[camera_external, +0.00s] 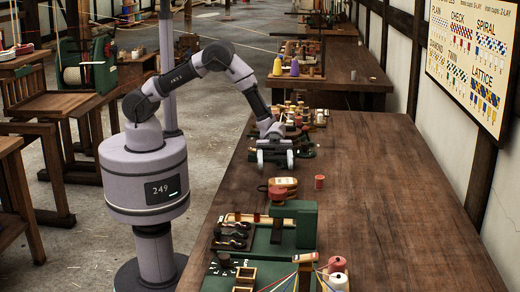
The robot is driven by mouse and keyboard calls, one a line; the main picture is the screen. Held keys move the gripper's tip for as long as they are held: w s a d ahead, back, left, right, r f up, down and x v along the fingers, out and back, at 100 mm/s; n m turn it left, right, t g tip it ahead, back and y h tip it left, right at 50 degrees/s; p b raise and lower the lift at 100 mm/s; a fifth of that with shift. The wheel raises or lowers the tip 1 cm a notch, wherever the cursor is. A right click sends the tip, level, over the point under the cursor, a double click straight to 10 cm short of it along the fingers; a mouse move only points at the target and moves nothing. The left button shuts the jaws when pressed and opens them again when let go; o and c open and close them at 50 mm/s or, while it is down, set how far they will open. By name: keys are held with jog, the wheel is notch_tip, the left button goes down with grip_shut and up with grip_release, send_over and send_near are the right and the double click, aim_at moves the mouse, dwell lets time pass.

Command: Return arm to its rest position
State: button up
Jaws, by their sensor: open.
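My arm reaches from its column on the left in an arch over the near left edge of the long wooden table (400,200). My gripper (275,164) hangs low over the table, pointing down, with its jaws open. I see nothing held between the fingers.
Several spools (300,112) stand behind the gripper. A green machine with a board (292,222) and a white spool (337,281) are at the near end. The table's right side is clear. A pattern board (468,57) hangs on the right wall. Wooden frames (50,110) stand left.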

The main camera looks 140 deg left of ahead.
jog(key=w+d+r+m+y, duration=0.1)
jog(key=w+r+y, duration=0.15)
jog(key=r, duration=0.25)
jog(key=w+d+r+y, duration=0.2)
jog(key=r+y, duration=0.1)
jog(key=r, duration=0.2)
jog(key=s+d+r+n+g+y, duration=0.1)
jog(key=s+d+r+n+y, duration=0.1)
jog(key=s+r+y, duration=0.55)
jog(key=s+d+f+g, duration=0.2)
jog(key=s, duration=0.7)
jog(key=s+d+f+n+g, duration=0.1)
jog(key=s+d+f+g, duration=0.1)
jog(key=s, duration=0.8)
jog(key=s+d+f+n+g, duration=0.1)
jog(key=s+d+f+g, duration=0.1)
jog(key=s, duration=0.8)
jog(key=shift+d+g, duration=0.7)
jog(key=shift+d, duration=0.1)
